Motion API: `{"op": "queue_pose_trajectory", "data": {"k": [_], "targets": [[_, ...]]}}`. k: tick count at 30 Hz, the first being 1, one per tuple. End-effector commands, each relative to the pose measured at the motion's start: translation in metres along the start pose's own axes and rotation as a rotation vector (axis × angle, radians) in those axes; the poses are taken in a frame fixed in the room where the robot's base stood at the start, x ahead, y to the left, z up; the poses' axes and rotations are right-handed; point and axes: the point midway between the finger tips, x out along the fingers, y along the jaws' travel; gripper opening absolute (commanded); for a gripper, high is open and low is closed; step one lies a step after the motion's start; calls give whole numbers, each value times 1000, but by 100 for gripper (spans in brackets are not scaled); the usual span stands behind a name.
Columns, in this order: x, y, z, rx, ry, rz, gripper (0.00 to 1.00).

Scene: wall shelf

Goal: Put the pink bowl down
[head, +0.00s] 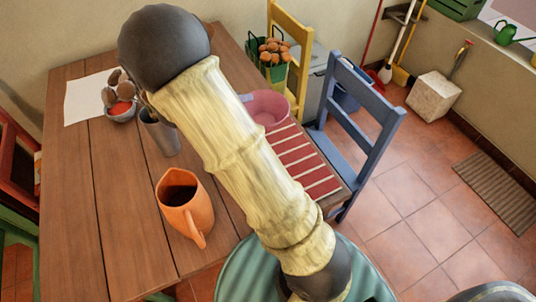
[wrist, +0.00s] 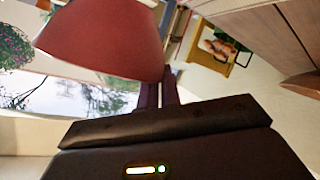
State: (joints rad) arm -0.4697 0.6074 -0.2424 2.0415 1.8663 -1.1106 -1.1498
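The pink bowl (head: 268,104) shows in the head view just right of my arm, at the far end of the red striped mat (head: 300,162) on the wooden table. In the wrist view the bowl (wrist: 100,38) fills the upper left, and its edge reaches my gripper's fingers (wrist: 162,92). The fingers are close together at that edge, so my gripper appears shut on the bowl's rim. My arm hides the gripper in the head view. Whether the bowl touches the mat or hangs above it cannot be told.
On the table (head: 85,190) stand an orange jug (head: 184,208), a grey cup (head: 160,135) and a small bowl with red contents (head: 121,109). A yellow chair (head: 290,30) and a blue chair (head: 375,125) stand close to the table's right side. The table's left front is clear.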

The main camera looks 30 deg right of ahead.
Motion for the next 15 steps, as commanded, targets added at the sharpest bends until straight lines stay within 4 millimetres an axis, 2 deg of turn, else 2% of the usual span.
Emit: {"op": "queue_pose_trajectory", "data": {"k": [8, 11, 15], "targets": [[0, 2, -3, -1, 3, -1, 0], [0, 6, -10, -6, 9, -10, 0], [3, 16, -32, -25, 31, -46, 0]]}}
